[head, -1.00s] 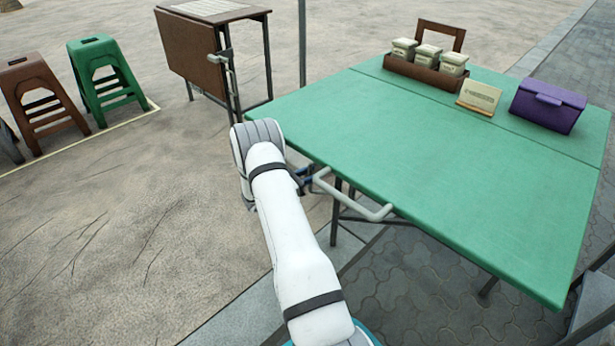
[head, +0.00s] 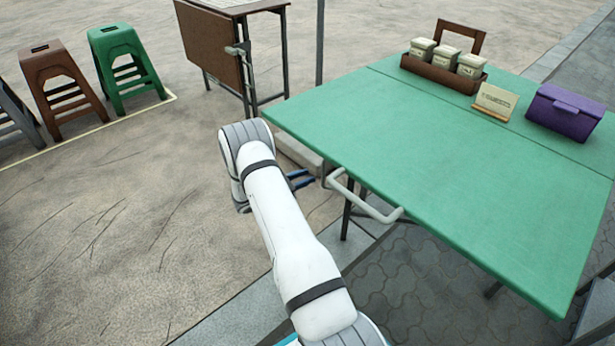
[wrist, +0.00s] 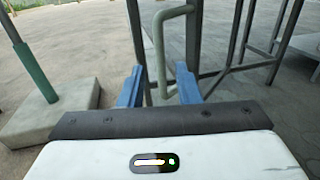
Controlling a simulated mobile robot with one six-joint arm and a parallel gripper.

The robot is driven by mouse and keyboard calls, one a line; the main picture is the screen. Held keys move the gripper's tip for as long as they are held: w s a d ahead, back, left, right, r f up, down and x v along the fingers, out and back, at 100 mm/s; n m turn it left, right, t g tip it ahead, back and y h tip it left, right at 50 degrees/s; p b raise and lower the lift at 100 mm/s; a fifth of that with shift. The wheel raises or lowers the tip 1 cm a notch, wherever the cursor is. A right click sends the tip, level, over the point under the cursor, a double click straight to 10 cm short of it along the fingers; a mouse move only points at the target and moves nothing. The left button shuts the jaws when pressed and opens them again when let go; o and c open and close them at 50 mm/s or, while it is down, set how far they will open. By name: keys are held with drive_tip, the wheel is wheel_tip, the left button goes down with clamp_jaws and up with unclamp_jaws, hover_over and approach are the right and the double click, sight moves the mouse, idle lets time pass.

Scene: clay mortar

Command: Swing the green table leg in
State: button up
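The green-topped table (head: 430,170) stands at the right in the head view. A dark thin leg (head: 347,212) stands under its left edge. A pale grey bent bar handle (head: 365,204) sticks out below that edge; in the wrist view the handle (wrist: 160,50) runs down between my fingers, with dark leg bars (wrist: 192,45) behind it. My gripper (head: 300,180) has blue fingers and is just left of the handle's end in the head view. In the wrist view my gripper (wrist: 159,88) is open, with gaps beside the handle. Contact cannot be told.
A tray of lidded boxes (head: 440,78), a small sign (head: 495,101) and a purple box (head: 563,112) stand on the table. A brown folding table (head: 212,45) and stools (head: 125,68) are at the back left. A post's concrete block (wrist: 45,110) stands close on my left.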

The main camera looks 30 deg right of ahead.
drive_tip(key=m+g, duration=0.1)
drive_tip(key=g, duration=0.1)
drive_tip(key=b, duration=0.3)
hover_over(323, 185)
drive_tip(key=shift+w+d+f, duration=0.15)
drive_tip(key=shift+w+f, duration=0.05)
drive_tip(key=shift+w, duration=0.1)
clamp_jaws()
